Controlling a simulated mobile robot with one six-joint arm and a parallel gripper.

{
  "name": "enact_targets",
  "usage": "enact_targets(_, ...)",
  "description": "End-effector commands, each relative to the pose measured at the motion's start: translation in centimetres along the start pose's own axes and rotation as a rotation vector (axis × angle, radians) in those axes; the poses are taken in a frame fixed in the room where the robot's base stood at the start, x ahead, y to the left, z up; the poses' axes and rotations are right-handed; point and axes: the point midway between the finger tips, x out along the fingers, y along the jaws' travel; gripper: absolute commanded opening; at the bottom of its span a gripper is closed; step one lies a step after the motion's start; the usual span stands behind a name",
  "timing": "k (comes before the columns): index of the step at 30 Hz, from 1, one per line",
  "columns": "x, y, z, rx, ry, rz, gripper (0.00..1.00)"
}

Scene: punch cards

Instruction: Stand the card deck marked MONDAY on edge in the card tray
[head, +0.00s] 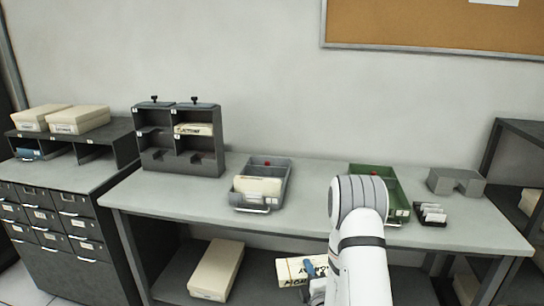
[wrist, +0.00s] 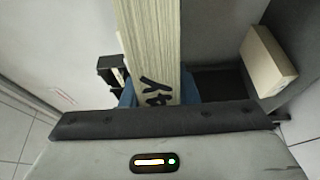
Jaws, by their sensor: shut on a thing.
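My gripper (head: 314,268) is shut on a cream card deck (head: 291,271), held low in front of the bench's front edge. In the wrist view, the deck (wrist: 152,45) stands between the blue finger pads of my gripper (wrist: 158,92), with dark letters ending in "AY" on its face. The rest of its marking is not readable. A grey tray (head: 240,205) with a handle stands on the bench and holds cream cards and a small red piece. A green tray (head: 397,215) stands further right, partly hidden by my arm.
A dark pigeonhole rack (head: 180,146) holds a marked deck. A grey notched block (head: 456,182) and a small black holder with white cards (head: 431,214) stand at the right. A long cream box (head: 216,270) lies on the lower shelf. The bench between the trays is clear.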

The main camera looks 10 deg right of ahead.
Motion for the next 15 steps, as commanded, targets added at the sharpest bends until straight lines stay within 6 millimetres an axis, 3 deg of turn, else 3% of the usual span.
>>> enact_targets(15, 0.62, 0.14, 0.80, 0.001, -0.014, -0.021, 0.00)
